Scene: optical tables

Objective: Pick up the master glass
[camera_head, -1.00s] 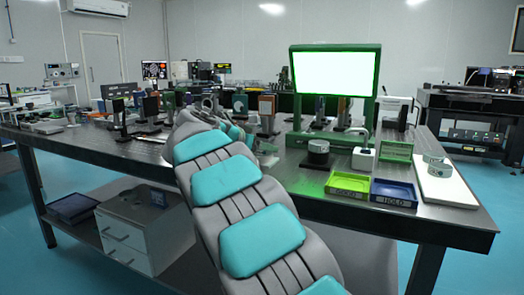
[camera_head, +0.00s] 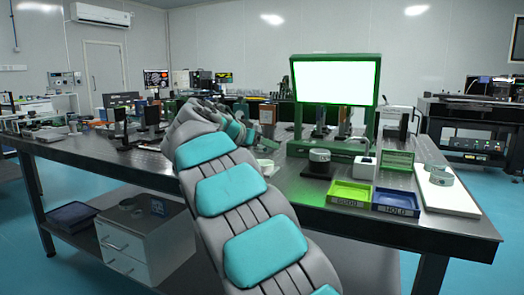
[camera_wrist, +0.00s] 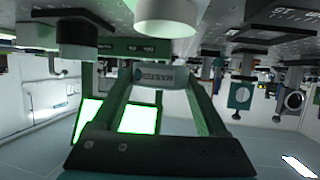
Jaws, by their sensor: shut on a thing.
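In the wrist view, which is upside down, the master glass (camera_wrist: 152,76) is a small pale piece with a dark label that seems to read MASTER. It sits between the fingertips of my gripper (camera_wrist: 165,84), which is shut on it. The long dark fingers reach it from either side. In the head view my arm stretches over the table and its end hides most of the gripper; I cannot make out the glass there.
A bright screen in a green frame (camera_head: 377,84) stands on the optical table (camera_head: 440,225). In front are a dark round piece (camera_head: 319,161), a yellow GOOD tray (camera_head: 350,193), a blue HOLD tray (camera_head: 396,201) and a white board (camera_head: 448,198). A white cylinder (camera_wrist: 166,17) is close in the wrist view.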

